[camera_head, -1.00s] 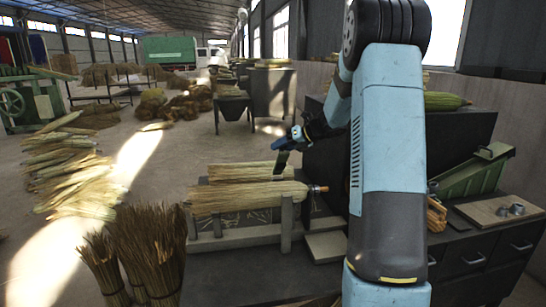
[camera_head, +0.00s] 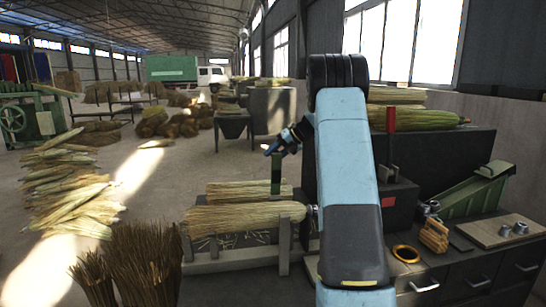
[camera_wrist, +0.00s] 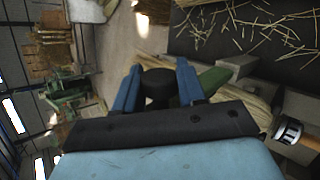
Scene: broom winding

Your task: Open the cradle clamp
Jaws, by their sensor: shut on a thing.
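The cradle (camera_head: 284,247) is a grey frame at the bench's near left, with a straw broom bundle (camera_head: 240,218) lying in it. A green clamp lever (camera_head: 276,175) stands nearly upright behind that bundle; its lower end is hidden by straw. My gripper (camera_head: 271,150) is at the lever's top, shut on its dark knob. In the wrist view, the blue fingers (camera_wrist: 158,76) sit on either side of the black knob (camera_wrist: 158,92), and the green lever (camera_wrist: 213,79) runs off to the right. The clamp's jaw is not visible.
A second straw bundle (camera_head: 225,190) lies behind the first. Bound dark stalks (camera_head: 135,265) stand at front left. To the right are a red-handled upright (camera_head: 390,120), a yellow ring (camera_head: 406,254) and a green sloped device (camera_head: 475,192). The air left of my gripper is clear.

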